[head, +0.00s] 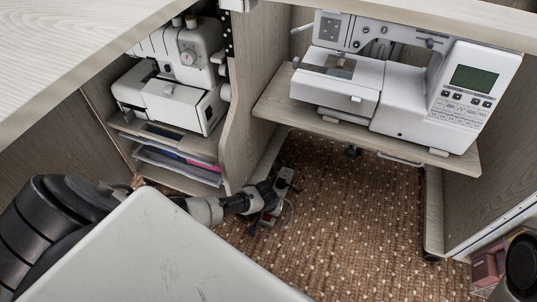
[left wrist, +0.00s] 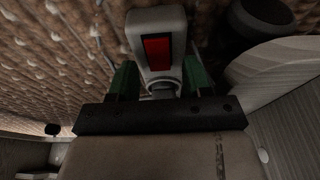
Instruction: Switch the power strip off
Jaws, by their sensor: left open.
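The power strip (head: 285,176) lies on the carpet below the cabinet, beside the left cabinet panel, partly hidden by my left gripper. In the left wrist view, the pale end of the strip (left wrist: 142,25) has a red rectangular switch (left wrist: 157,53). I cannot tell which way the switch is tipped. My left gripper (head: 264,196) reaches down over the strip. Its two green fingers (left wrist: 160,78) are apart, one on each side of the strip's end, with the switch just ahead of them. Whether they touch the strip is unclear. My right gripper is out of view.
A sewing machine (head: 385,90) stands on a shelf (head: 268,106) above the carpet. A white overlock machine (head: 172,87) sits in the left compartment, above paper trays (head: 175,165). Cabinet panels border the left arm. Brown carpet (head: 350,220) right of the strip is clear.

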